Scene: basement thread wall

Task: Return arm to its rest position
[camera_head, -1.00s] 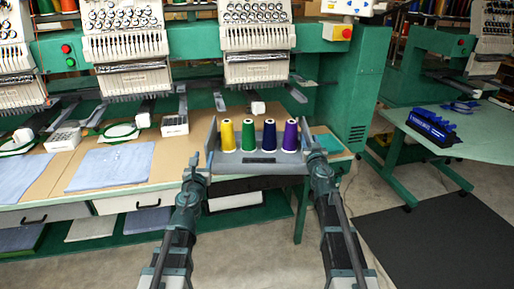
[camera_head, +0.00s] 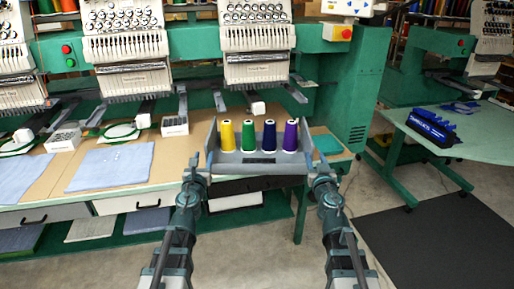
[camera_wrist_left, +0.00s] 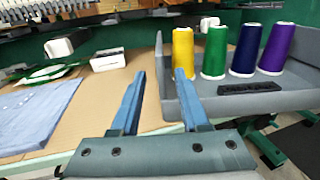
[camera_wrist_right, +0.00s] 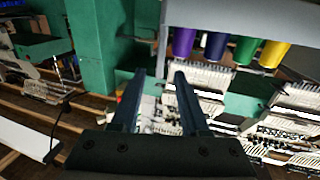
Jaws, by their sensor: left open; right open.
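A grey tray (camera_head: 225,169) stands at the table's front edge in the head view. It holds yellow (camera_head: 227,136), green (camera_head: 248,136), dark blue (camera_head: 269,136) and purple (camera_head: 290,135) thread cones, upright in a row. My left gripper (camera_head: 197,162) is open at the tray's left end. In the left wrist view, the tray's left side wall shows between its fingers (camera_wrist_left: 160,76). My right gripper (camera_head: 316,160) is open at the tray's right end. The right wrist view shows its parted fingers (camera_wrist_right: 158,78) and the cones upside down. I cannot tell whether either gripper touches the tray.
Embroidery heads (camera_head: 255,45) hang over the table behind the tray. Blue folded cloth (camera_head: 110,166) and small white boxes (camera_head: 174,125) lie left of it. A green machine post (camera_head: 350,95) stands to the right. A side table (camera_head: 480,135) holds a blue rack (camera_head: 433,127).

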